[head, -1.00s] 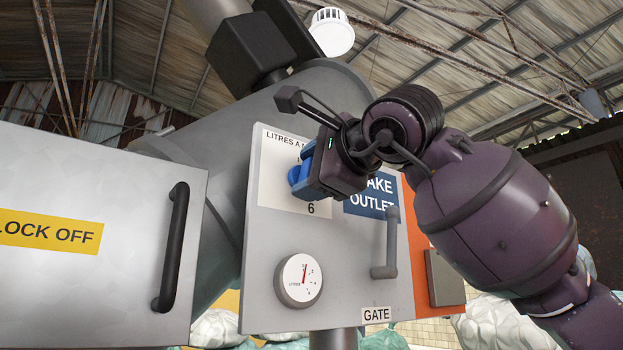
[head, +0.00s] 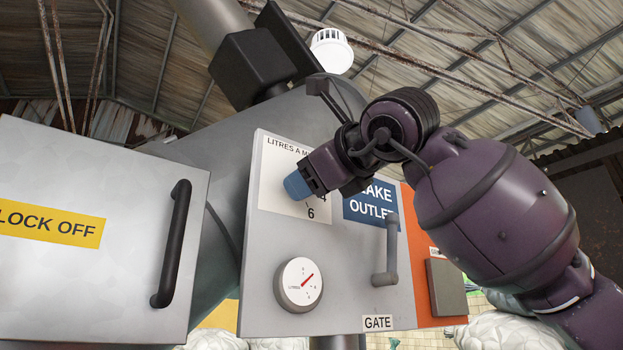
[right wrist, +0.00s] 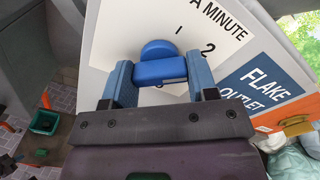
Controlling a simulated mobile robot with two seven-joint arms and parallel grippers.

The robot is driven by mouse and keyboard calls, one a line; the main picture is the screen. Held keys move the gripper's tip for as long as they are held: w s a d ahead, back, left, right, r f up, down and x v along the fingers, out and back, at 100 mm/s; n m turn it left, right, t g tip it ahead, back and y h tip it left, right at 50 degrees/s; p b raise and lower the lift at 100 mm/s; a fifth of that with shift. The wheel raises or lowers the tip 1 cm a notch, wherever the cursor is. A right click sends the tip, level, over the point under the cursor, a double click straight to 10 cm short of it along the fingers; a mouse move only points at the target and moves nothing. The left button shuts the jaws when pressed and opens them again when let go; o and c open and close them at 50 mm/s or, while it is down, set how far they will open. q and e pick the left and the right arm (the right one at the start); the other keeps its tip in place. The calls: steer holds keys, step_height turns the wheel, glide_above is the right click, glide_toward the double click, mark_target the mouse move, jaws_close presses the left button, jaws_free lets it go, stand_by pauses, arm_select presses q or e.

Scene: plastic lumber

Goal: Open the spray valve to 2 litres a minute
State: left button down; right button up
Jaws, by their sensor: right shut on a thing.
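The spray valve is a blue knob (right wrist: 158,68) with a round part and a bar, on a white scale plate (head: 283,205) headed "LITRES A M…". My right gripper (head: 299,184) is over that plate, shut on the knob. In the right wrist view the two blue fingers of my right gripper (right wrist: 160,80) stand on either side of the knob's bar. A "2" shows right of the knob there; "4" and "6" show in the head view. The round litres gauge (head: 298,284) below has its red needle pointing up and right. My left gripper is out of view.
A grey handle (head: 389,258) over a "GATE" label (head: 378,322) is right of the gauge, below a blue "FLAKE OUTLET" sign (head: 369,205). A "LOCK OFF" door (head: 100,275) with a black handle (head: 173,245) stands to the left.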

stand_by(0.4)
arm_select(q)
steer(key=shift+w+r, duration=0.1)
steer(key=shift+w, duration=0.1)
arm_select(e)
steer(key=o, duration=0.9)
steer(key=shift+o, duration=0.2)
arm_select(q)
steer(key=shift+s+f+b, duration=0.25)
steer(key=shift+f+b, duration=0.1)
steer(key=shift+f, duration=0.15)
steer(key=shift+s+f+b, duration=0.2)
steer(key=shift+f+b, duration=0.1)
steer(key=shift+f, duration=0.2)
arm_select(e)
steer(key=v, duration=1)
steer(key=shift+s+d, duration=0.2)
steer(key=shift+s, duration=0.15)
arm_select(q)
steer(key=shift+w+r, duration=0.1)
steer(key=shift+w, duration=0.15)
